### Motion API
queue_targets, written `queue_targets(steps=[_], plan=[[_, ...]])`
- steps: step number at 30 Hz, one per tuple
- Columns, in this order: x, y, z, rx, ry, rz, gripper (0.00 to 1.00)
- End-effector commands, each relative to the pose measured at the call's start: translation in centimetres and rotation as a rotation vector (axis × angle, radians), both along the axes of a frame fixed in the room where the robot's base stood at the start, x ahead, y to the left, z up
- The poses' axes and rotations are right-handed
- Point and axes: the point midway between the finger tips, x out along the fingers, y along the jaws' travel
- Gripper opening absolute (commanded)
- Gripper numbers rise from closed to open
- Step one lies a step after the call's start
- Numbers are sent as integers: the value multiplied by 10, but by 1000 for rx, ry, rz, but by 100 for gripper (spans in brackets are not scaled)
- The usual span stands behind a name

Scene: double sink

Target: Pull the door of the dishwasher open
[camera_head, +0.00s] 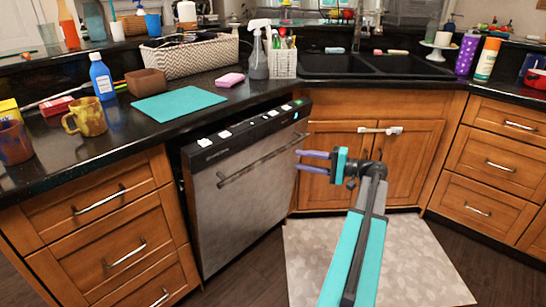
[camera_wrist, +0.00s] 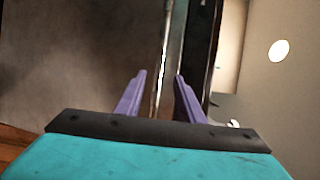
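The dishwasher door (camera_head: 240,205) is a brushed steel front with a black control strip (camera_head: 250,128) along its top. It stands nearly upright; I cannot tell whether it is slightly ajar. A long metal handle bar (camera_head: 262,160) crosses its upper part. My gripper (camera_head: 299,160) has two purple fingers, spread apart and empty, pointing left near the right end of the handle. In the wrist view the steel door (camera_wrist: 70,60) fills the left, and the handle bar (camera_wrist: 161,85) lines up between the fingers (camera_wrist: 159,75). I cannot tell whether they touch it.
Wooden drawers (camera_head: 105,225) stand left of the dishwasher, and the sink cabinet (camera_head: 400,165) with a white bar (camera_head: 380,130) stands right. A pale mat (camera_head: 370,265) covers the floor there. The black counter above holds a teal mat (camera_head: 178,105), a basket and bottles. Floor before the door looks clear.

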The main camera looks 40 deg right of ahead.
Motion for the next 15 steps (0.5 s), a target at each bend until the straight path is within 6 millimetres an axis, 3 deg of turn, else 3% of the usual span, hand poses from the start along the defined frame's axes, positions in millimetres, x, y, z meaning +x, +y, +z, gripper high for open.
queue_targets(steps=[15], plan=[[65,34,-4,0,0,2,35]])
